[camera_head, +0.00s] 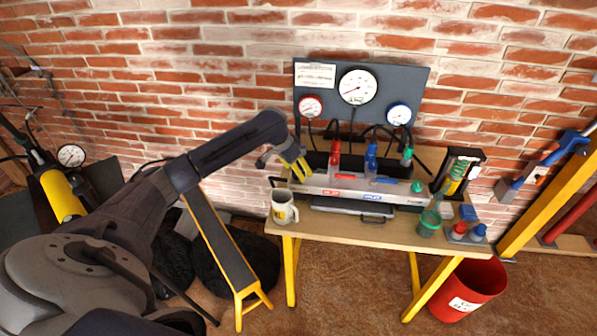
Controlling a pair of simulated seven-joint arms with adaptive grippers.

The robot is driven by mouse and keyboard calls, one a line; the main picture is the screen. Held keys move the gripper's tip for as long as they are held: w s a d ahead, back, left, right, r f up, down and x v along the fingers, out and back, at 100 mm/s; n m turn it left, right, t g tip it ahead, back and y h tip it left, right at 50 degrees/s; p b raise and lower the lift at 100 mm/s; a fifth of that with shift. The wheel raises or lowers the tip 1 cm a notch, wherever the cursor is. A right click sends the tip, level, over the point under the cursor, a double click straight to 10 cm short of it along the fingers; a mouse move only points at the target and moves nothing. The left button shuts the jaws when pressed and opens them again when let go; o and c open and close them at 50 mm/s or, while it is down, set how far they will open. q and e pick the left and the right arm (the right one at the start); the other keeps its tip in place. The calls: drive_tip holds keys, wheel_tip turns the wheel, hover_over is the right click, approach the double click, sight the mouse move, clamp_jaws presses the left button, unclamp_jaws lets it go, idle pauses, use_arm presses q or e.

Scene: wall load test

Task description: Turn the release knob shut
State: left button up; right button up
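A silver valve manifold (350,188) with red and blue labels lies on a wooden bench. A round green knob (418,186) sits at its right end. Red (334,155), blue (371,157) and green (407,158) upright fittings stand along its back. No part is legibly marked as the release knob, so I cannot tell which one it is. My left gripper (293,166), with dark and yellow parts, is at the manifold's left end, far from the green knob. Whether its fingers are open or touch anything there is unclear. My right gripper is not in view.
A gauge panel (421,84) with dials stands behind the manifold. A mug (284,207) stands at the bench's front left; a green-filled beaker (429,222) and small red and blue items stand at the right. A red bucket (470,287) is on the floor. A yellow cylinder (62,194) stands far left.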

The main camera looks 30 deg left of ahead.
use_arm(q)
drive_tip(key=shift+w+d+f, duration=0.1)
drive_tip(key=shift+w+f, duration=0.15)
drive_tip(key=shift+f, duration=0.4)
drive_tip(key=shift+o, duration=0.2)
drive_tip(key=c, duration=1.3)
